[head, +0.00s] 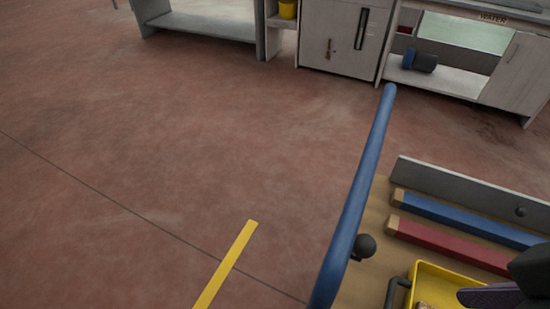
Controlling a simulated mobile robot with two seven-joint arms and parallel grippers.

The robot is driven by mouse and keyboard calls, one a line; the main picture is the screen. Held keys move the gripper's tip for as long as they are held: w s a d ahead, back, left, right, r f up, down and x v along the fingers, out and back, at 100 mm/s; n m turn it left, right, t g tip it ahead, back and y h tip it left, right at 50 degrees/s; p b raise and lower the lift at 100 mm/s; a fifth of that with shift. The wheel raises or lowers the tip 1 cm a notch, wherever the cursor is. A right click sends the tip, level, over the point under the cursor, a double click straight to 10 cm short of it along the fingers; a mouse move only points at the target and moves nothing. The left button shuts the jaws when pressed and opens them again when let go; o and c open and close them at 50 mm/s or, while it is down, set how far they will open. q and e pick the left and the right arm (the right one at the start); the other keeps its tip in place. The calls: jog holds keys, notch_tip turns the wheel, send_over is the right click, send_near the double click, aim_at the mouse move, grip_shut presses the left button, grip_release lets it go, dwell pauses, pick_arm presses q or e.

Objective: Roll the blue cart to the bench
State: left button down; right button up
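The cart's blue rail (357,195) runs slanting from the bottom middle up towards the cabinets. Beside it on the right is the cart's wooden deck (375,215), cut off by the right and bottom edges. A blue bar (465,218) and a red bar (445,243) lie on it. A yellow tray (430,270) holds items, partly hidden by a dark object at the lower right corner. A grey bench (205,25) stands at the far left; I cannot tell if it is the task's bench. Neither gripper can be made out.
A grey cabinet (340,62) and an open-shelf unit marked WATER (505,85) line the back. A yellow bucket (288,9) sits there. A yellow floor strip (226,265) lies left of the rail. The reddish floor (170,130) is clear at left and middle.

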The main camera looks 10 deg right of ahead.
pick_arm(q)
jog(key=shift+s+d, duration=0.1)
jog(key=shift+s, duration=0.05)
jog(key=c, duration=0.7)
grip_release()
jog(key=shift+d, duration=0.1)
jog(key=p+v, duration=0.3)
jog(key=v, duration=0.7)
jog(key=shift+f+p, duration=0.1)
jog(key=shift+p, duration=0.2)
